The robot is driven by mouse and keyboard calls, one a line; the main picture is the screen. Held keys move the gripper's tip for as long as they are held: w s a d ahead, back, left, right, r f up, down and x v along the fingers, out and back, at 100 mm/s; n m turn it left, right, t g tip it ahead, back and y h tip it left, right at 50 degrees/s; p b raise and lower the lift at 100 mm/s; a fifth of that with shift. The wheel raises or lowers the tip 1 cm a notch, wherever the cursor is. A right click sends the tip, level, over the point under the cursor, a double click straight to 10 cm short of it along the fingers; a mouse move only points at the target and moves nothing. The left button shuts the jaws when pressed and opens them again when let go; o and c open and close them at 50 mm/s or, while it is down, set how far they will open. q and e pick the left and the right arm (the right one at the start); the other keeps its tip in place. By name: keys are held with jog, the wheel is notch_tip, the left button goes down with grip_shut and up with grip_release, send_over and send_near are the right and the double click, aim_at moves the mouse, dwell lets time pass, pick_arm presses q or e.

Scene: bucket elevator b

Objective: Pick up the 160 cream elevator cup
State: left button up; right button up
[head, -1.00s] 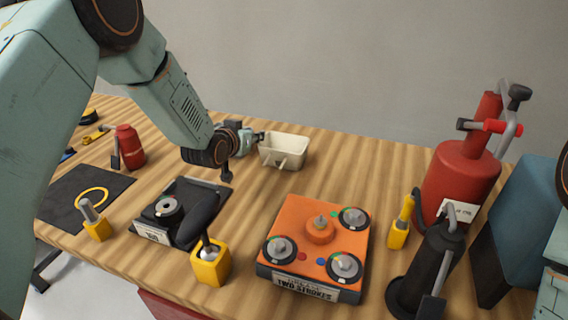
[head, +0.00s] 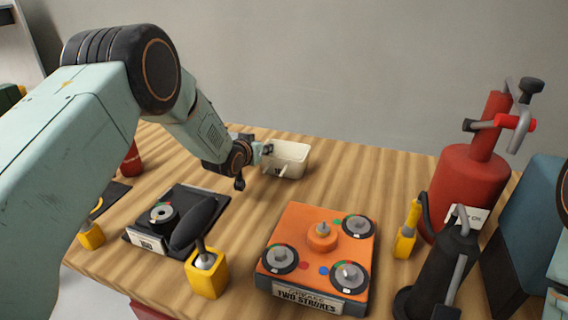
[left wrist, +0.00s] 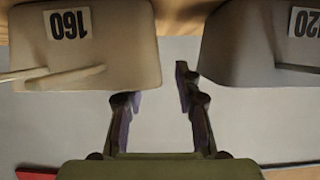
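The cream elevator cup (head: 288,157) stands on the far part of the wooden bench in the head view. In the left wrist view the same cream cup (left wrist: 95,45) is at the upper left, with a "160" label on its face and a prong sticking out. My left gripper (head: 265,151) is beside the cup's left end in the head view. In the left wrist view my left gripper (left wrist: 157,92) has its fingers apart with nothing between them, and the cup lies left of and beyond the fingertips. Contact is not clear. My right gripper is out of view.
A grey cup (left wrist: 262,42) labelled "120" is at the upper right of the wrist view. On the bench are an orange box with dials (head: 318,250), a black scale-like device (head: 165,218), a yellow-based lever (head: 207,274), a red pump (head: 468,180) and a black pump (head: 440,270).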

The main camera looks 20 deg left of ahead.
pick_arm(q)
jog(key=shift+w+f, duration=0.3)
jog(key=shift+w, duration=0.3)
grip_shut()
jog(key=shift+r, duration=0.1)
